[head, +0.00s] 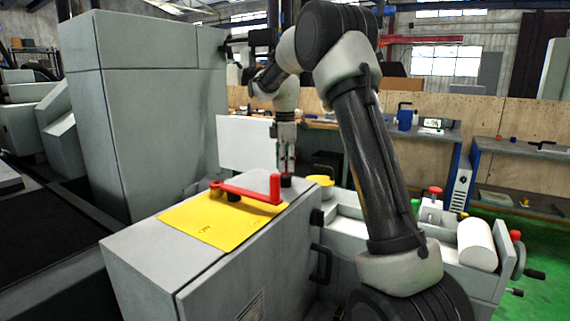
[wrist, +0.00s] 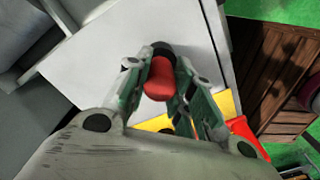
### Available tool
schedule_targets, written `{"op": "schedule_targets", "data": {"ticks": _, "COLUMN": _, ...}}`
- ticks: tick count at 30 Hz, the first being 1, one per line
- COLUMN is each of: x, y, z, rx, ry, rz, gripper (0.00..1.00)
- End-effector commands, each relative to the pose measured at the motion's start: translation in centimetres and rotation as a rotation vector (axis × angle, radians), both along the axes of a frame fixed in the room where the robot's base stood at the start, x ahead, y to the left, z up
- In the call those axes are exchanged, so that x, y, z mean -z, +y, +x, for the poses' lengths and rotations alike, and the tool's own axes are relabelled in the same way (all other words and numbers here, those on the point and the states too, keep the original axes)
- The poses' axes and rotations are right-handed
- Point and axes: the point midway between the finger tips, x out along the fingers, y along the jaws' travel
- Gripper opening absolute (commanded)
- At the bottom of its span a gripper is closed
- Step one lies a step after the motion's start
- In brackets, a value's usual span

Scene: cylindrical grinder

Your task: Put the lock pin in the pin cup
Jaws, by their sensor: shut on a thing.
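My gripper (head: 287,160) points down over the far end of the grey cabinet top. In the wrist view, my gripper (wrist: 160,72) is shut on a red, rounded pin (wrist: 160,82), which I take as the lock pin. A small dark round piece (head: 286,182) sits on the cabinet top right below the fingers; it also shows at the pin's far end in the wrist view (wrist: 163,48). It may be the pin cup. Whether the pin is inside it or just above it, I cannot tell.
A yellow sheet (head: 212,222) with a red bar handle (head: 245,193) lies on the cabinet top (head: 160,250), close to my gripper. A yellow round container (head: 320,186) stands just to the right. Left of it rises a tall grey housing (head: 150,120).

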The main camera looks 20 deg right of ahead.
Motion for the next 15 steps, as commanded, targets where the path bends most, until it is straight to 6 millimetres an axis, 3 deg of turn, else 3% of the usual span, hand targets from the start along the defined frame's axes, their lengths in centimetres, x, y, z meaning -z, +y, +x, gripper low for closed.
{"op": "schedule_targets", "data": {"ticks": 4, "x": 0.29, "y": 0.0, "z": -0.01, "rx": 0.0, "ry": 0.001, "rz": 0.0, "gripper": 0.0}}
{"op": "schedule_targets", "data": {"ticks": 5, "x": 0.31, "y": 0.0, "z": -0.01, "rx": 0.0, "ry": 0.001, "rz": 0.0, "gripper": 0.28}}
{"op": "schedule_targets", "data": {"ticks": 8, "x": 0.29, "y": 0.0, "z": -0.01, "rx": 0.0, "ry": 0.001, "rz": 0.0, "gripper": 0.46}}
{"op": "schedule_targets", "data": {"ticks": 15, "x": 0.27, "y": 0.0, "z": 0.0, "rx": 0.0, "ry": 0.001, "rz": 0.0, "gripper": 0.46}}
